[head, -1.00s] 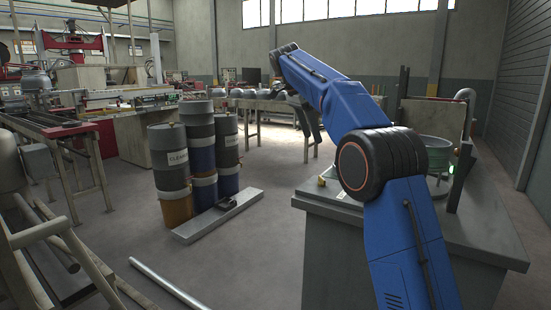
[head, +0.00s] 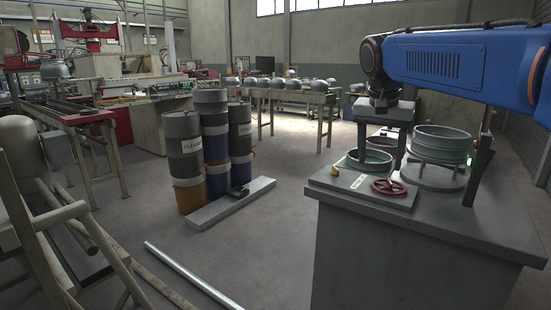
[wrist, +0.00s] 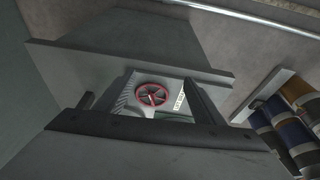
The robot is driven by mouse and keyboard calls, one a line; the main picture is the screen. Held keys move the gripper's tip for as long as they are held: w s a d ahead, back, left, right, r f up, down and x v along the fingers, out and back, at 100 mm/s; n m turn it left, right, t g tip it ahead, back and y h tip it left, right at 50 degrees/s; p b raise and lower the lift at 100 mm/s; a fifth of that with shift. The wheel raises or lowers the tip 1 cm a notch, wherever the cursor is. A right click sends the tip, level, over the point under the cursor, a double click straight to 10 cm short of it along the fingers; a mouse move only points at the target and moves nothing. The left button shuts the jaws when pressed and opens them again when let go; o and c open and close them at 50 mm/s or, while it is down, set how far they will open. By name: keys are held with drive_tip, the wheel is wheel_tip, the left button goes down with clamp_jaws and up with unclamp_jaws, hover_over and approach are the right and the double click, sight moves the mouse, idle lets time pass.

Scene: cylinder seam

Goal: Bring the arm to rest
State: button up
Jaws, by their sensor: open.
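My blue arm (head: 455,65) reaches in from the right edge of the head view, and its dark wrist end hangs over the grey bench (head: 415,245). In the wrist view, my gripper (wrist: 160,82) has its two dark fingers spread apart with nothing between them. A red handwheel (wrist: 151,94) shows beyond the gap, below the fingers. The same handwheel (head: 389,187) lies on the bench top in the head view.
Two round metal rings, one on the left (head: 369,160) and one on the right (head: 440,143), stand on the bench. Stacked drums (head: 184,150) stand on the floor to the left beside a flat grey beam (head: 230,205). A pipe (head: 190,277) lies in front. Open floor separates them from the bench.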

drive_tip(key=s+d+f+n+t+y, duration=0.1)
drive_tip(key=s+f+n, duration=0.5)
drive_tip(key=s+f, duration=1.8)
drive_tip(key=s+d+t, duration=0.1)
drive_tip(key=s, duration=0.3)
drive_tip(key=shift+f+n+y, duration=0.15)
drive_tip(key=shift+n+y, duration=0.25)
drive_tip(key=shift+o, duration=0.3)
drive_tip(key=shift+d, duration=0.1)
